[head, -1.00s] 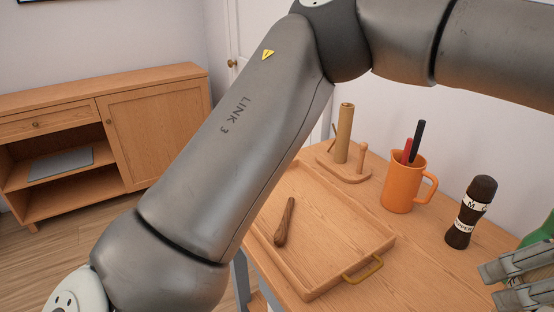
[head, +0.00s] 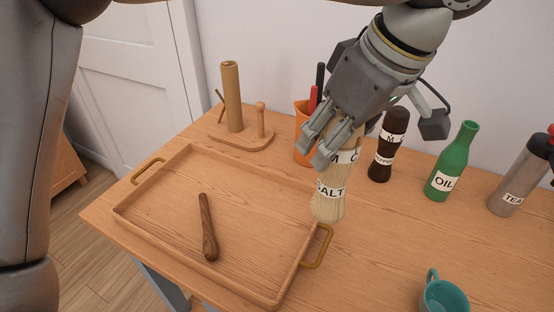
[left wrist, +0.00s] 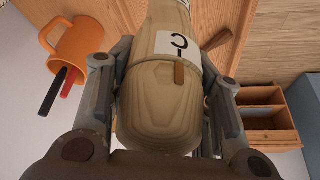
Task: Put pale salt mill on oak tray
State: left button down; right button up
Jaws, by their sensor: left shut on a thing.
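The pale salt mill (head: 330,193), light wood with a white SALT label, is in my left gripper (head: 325,148). The gripper is shut around its upper part, and the mill is nearly upright with a slight tilt. In the left wrist view the mill (left wrist: 160,100) fills the space between the fingers. In the head view its base appears over the right rim of the oak tray (head: 290,268), near a brass handle; I cannot tell its exact height. A dark wooden pestle-like object (head: 208,228) lies on the tray. My right gripper is not in view.
Behind the gripper stand an orange jug (head: 303,150) with utensils and a dark pepper mill (head: 388,145). A green oil bottle (head: 452,162), a grey tea flask (head: 525,175) and a teal mug (head: 443,296) are to the right. A paper-roll holder (head: 232,100) stands behind the tray. Much of the tray is bare.

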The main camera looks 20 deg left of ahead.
pick_arm(q)
jog(key=w+a+f+p, duration=0.1)
jog(key=w+a+f, duration=0.6)
jog(key=f, duration=0.4)
jog(key=shift+w+a+f, duration=0.2)
jog(key=shift+w+a, duration=0.1)
jog(key=shift+a, duration=0.05)
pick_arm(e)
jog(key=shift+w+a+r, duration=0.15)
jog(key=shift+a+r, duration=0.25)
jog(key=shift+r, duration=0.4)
pick_arm(q)
jog(key=shift+f, duration=0.1)
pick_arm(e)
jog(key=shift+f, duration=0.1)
pick_arm(q)
jog(key=shift+f, duration=0.15)
jog(key=c, duration=0.7)
grip_release()
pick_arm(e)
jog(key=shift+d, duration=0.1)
